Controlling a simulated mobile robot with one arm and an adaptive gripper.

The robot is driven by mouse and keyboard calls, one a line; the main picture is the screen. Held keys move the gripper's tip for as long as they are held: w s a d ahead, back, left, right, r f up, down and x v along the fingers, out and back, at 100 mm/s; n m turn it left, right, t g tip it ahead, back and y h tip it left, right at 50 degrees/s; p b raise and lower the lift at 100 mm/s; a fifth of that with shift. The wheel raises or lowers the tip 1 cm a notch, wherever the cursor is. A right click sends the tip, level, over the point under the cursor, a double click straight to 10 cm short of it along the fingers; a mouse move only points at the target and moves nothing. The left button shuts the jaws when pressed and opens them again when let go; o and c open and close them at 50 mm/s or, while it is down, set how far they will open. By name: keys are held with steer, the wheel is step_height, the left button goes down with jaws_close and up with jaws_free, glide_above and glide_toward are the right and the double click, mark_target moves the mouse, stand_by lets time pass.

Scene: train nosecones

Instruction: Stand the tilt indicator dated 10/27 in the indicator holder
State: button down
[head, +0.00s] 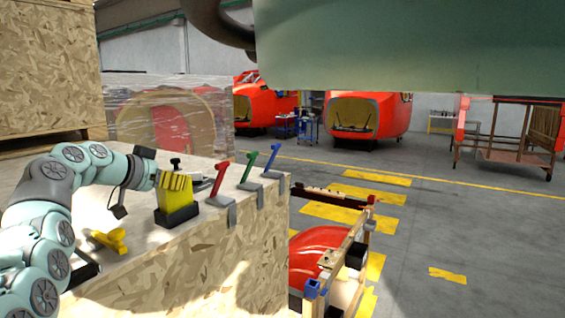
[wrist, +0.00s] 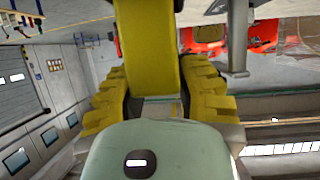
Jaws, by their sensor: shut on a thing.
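In the wrist view, my gripper (wrist: 155,92) is shut on a yellow bar-shaped piece (wrist: 148,45), which looks like a tilt indicator. No date can be read on it. A black knob shows above the fingers. I cannot tell whether the black block is the holder or part of the held piece, or whether they touch. Another yellow piece (head: 110,240) lies on the crate nearer to me, partly beside my arm.
Red (head: 219,180), green (head: 248,168) and blue (head: 271,158) upright handles stand in grey clamps along the crate's right edge. Beyond that edge the crate drops to the floor, where a red nosecone (head: 315,250) in a wooden frame stands. The crate top left of the handles is mostly clear.

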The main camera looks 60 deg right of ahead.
steer(key=c, duration=0.7)
jaws_free()
steer(key=shift+o, duration=0.2)
steer(key=shift+r, duration=5)
